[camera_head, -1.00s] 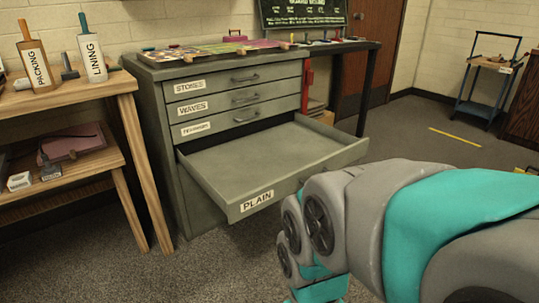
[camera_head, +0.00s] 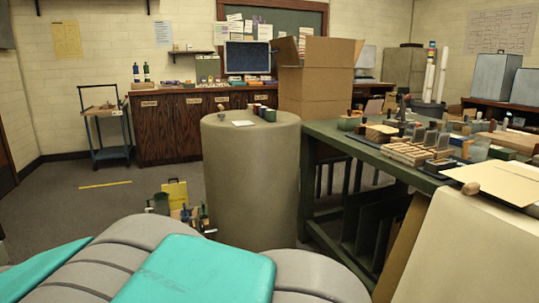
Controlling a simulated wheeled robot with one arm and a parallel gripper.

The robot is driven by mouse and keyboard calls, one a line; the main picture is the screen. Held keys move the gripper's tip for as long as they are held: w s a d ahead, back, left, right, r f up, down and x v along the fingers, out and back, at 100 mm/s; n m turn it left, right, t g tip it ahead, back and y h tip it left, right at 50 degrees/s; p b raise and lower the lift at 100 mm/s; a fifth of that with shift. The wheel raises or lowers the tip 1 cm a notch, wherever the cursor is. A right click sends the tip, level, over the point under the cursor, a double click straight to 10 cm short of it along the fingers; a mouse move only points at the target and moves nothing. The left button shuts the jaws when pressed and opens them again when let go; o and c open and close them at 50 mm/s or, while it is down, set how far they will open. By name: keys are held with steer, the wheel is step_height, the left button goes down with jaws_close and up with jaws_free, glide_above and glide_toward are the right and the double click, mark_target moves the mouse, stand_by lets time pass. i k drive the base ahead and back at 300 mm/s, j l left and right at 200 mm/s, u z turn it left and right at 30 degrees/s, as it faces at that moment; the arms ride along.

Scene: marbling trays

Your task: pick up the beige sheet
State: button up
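A pale beige sheet or folder (camera_head: 505,180) lies flat near the front edge of the green table at the right. Below it, a large beige panel (camera_head: 455,250) leans or hangs at the lower right corner, cut off by the picture edge. I cannot tell which of these is the beige sheet of the task. A small white sheet (camera_head: 243,123) lies on the round column in the middle. My grey and teal arm crosses the bottom of the view. My gripper is not in view.
The green table (camera_head: 345,135) holds wooden racks and tools. The round column (camera_head: 250,180) stands left of it, with a yellow case (camera_head: 175,193) and bottles at its foot. A cardboard box (camera_head: 318,75) is behind. A blue cart (camera_head: 105,135) stands far left.

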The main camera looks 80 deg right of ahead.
mark_target(518, 186)
steer(key=z, duration=4.4)
